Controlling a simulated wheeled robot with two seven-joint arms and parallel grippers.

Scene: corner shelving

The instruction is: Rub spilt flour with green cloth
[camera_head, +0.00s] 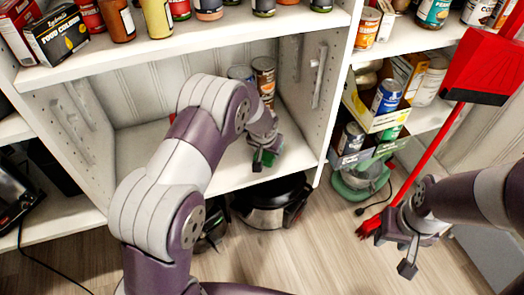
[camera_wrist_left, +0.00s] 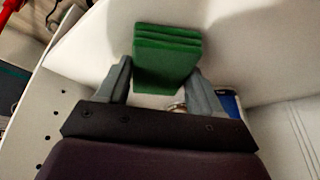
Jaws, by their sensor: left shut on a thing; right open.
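My left gripper (camera_head: 266,157) reaches into the white middle shelf compartment (camera_head: 225,172) and is shut on the green cloth. The folded green cloth (camera_wrist_left: 168,58) sits between its two fingers in the left wrist view, with its layers stacked above the white surface. In the head view only a small part of the cloth (camera_head: 268,158) shows below the wrist. I cannot make out the spilt flour against the white shelf, and my left arm hides part of the board. My right gripper (camera_head: 407,251) is open and empty at the lower right, above the floor.
Two cans (camera_head: 264,78) stand at the back of the same compartment. A shelf with jars and boxes (camera_head: 62,35) hangs above. A dark pot (camera_head: 268,207) stands below. A red broom (camera_head: 432,155) leans at the right, near my right arm.

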